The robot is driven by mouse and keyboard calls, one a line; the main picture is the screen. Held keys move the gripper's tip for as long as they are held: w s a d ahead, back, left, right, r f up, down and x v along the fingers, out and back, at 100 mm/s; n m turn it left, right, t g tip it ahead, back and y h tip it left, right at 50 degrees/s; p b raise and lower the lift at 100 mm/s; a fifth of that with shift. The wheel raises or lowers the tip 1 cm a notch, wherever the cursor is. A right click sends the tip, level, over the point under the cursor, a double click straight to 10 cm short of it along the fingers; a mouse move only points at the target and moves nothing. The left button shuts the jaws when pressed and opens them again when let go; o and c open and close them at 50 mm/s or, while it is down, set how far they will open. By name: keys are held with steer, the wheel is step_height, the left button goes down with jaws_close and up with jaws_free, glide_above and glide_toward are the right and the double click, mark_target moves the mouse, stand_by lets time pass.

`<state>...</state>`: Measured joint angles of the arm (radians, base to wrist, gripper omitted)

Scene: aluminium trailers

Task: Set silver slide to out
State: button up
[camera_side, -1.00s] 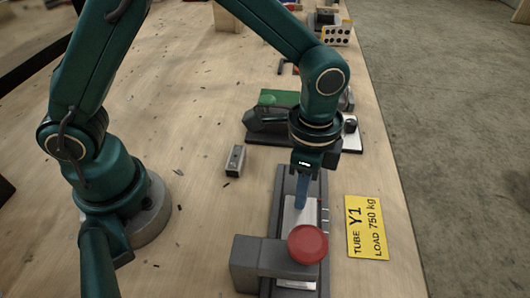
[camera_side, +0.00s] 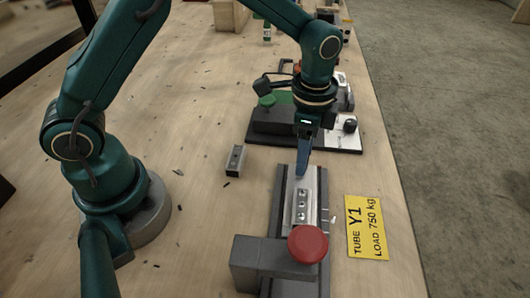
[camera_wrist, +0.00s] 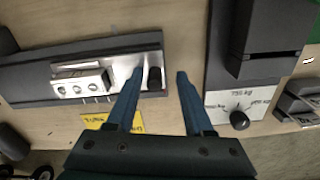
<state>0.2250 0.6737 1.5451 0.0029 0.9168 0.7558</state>
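The silver slide is a bright block with several round holes (camera_side: 302,205) on a silver plate in a dark rail fixture (camera_side: 276,215). The block also shows at the left of the wrist view (camera_wrist: 82,85), away from the plate's end with a black peg (camera_wrist: 153,78). My gripper (camera_side: 302,172) is over the far end of the fixture, beyond the block.
A red knob (camera_side: 308,244) on a grey housing (camera_side: 247,262) covers the near end of the rail. A yellow sign (camera_side: 367,227) lies to the right. A small metal block (camera_side: 235,160) is to the left. A dial device (camera_wrist: 239,119) stands beyond the fixture.

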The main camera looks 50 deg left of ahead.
steer(key=shift+r, duration=2.55)
steer(key=s+a+r+n+t, duration=0.2)
steer(key=s+r, duration=0.1)
steer(key=r, duration=0.3)
steer(key=s+a+r+n+t, duration=0.1)
steer(key=s+a+r+t, duration=0.15)
steer(key=r, duration=0.35)
steer(key=s+a+f+n+t, duration=0.1)
steer(key=s+f+n, duration=0.3)
steer(key=s+n, duration=0.4)
steer(key=shift+s+a, duration=0.85)
steer(key=shift+s, duration=0.1)
